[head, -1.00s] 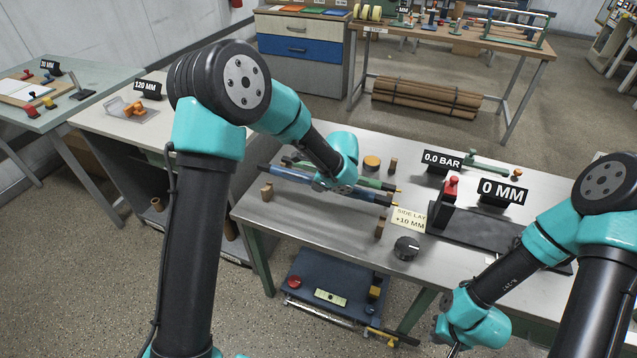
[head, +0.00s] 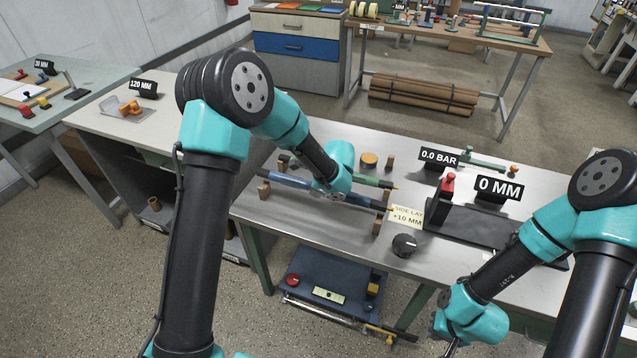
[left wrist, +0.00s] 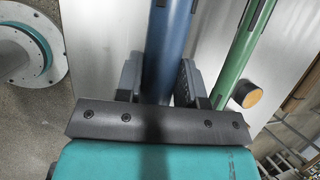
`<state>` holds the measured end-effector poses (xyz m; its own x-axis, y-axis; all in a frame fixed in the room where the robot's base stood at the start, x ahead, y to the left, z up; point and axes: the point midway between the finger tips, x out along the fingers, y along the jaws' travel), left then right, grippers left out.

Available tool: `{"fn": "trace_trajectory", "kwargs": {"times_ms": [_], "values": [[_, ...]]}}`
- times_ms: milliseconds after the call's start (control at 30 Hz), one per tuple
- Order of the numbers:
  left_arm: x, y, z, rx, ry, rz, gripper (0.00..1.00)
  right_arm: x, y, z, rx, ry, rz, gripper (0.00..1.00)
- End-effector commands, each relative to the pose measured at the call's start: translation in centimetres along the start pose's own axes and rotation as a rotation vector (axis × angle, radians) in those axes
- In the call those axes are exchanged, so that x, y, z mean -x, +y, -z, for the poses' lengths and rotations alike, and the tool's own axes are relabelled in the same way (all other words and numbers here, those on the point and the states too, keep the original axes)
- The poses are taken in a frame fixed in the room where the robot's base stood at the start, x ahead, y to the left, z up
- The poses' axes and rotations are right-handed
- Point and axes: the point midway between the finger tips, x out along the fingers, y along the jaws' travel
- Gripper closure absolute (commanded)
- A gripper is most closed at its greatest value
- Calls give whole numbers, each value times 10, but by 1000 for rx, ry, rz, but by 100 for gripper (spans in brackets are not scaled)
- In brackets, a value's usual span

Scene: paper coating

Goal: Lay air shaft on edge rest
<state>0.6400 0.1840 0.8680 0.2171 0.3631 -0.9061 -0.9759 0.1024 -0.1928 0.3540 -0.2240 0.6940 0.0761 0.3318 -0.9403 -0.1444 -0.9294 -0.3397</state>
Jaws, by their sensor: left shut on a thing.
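My left gripper (head: 327,192) is shut on a blue shaft (head: 290,180) near its middle. In the left wrist view, the blue shaft (left wrist: 170,50) runs between the two dark fingers (left wrist: 160,82). The shaft lies roughly level, its ends at two small wooden posts, one at the left (head: 264,190) and one at the right (head: 378,223). I cannot tell whether it touches them. A green shaft (head: 368,181) lies just behind it and also shows in the left wrist view (left wrist: 243,50). My right gripper (head: 449,348) is at the bottom edge, its fingers mostly cut off.
A black knob (head: 404,245) and a "SIDE LAY +10 MM" card (head: 406,216) are right of the shafts. A dark plate (head: 470,232) with a red-topped post (head: 447,187) is farther right. A round orange-topped piece (head: 369,160) stands behind the shafts. The front left tabletop is clear.

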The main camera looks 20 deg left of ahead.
Motion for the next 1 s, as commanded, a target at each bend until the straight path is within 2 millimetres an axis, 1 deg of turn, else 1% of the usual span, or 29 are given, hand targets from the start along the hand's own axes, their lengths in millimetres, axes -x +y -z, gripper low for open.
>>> {"fn": "trace_trajectory", "kwargs": {"times_ms": [200, 400, 1000], "values": [[-13, 2, 5, 0, 0, 1, 100, 0, 0, 0, 0, 0, 0, 100], [-19, 4, 8, 0, 1, 2, 100, 0, 0, 0, 0, 0, 0, 100], [-20, 4, 8, 1, 0, 2, 100, 0, 0, 0, 0, 0, 0, 100]]}}
